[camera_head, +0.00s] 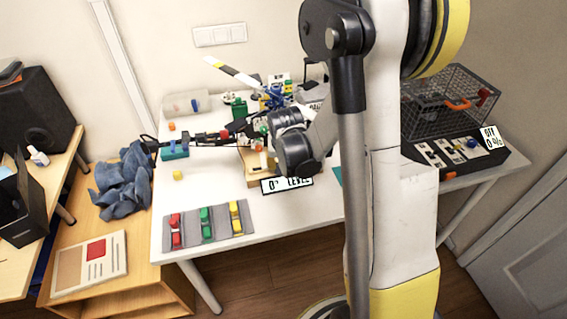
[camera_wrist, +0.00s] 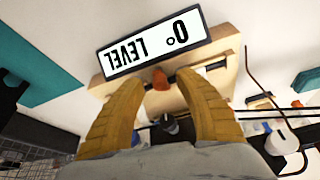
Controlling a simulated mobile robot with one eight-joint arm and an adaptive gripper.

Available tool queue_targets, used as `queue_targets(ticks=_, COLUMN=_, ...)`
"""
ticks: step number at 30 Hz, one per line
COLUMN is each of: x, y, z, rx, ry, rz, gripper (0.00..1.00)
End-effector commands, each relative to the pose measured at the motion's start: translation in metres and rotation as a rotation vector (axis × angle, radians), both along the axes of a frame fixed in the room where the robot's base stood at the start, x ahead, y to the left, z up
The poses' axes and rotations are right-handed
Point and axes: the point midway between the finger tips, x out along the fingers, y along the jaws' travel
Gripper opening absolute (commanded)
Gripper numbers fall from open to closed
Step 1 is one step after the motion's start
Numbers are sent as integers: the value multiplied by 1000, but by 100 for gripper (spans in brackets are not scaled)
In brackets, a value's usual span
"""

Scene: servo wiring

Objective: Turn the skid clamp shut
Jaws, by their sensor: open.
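In the wrist view, the two tan fingers of my gripper (camera_wrist: 156,84) are apart, with nothing held between them. A small orange-red piece (camera_wrist: 160,79) shows between the fingertips, in front of a pale wooden block (camera_wrist: 232,75); it may be the clamp's handle, but I cannot tell how far it is turned. A thin dark bar (camera_wrist: 190,69) runs beside it along the block. Whether the fingers touch the piece is unclear. In the head view, my arm's black end is over the wooden base, beside the "0° LEVEL" sign (camera_head: 287,185), and hides much of the clamp area.
A model helicopter's parts (camera_head: 275,95) stand behind my gripper. A grey mat (camera_head: 232,228) with red, green and yellow pieces lies at the table's front left. A wire basket (camera_head: 450,100) and black tray (camera_head: 430,155) are at right.

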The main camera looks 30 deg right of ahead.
Motion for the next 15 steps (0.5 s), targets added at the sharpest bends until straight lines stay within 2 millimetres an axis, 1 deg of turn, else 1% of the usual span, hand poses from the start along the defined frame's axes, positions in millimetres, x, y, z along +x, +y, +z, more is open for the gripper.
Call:
queue_targets(ticks=5, x=-3, y=2, z=9, rx=0, ry=0, rz=1, gripper=40)
queue_targets(ticks=8, x=-9, y=5, z=23, rx=0, ry=0, rz=1, gripper=40)
queue_targets(ticks=15, x=-26, y=14, z=68, rx=0, ry=0, rz=0, gripper=40)
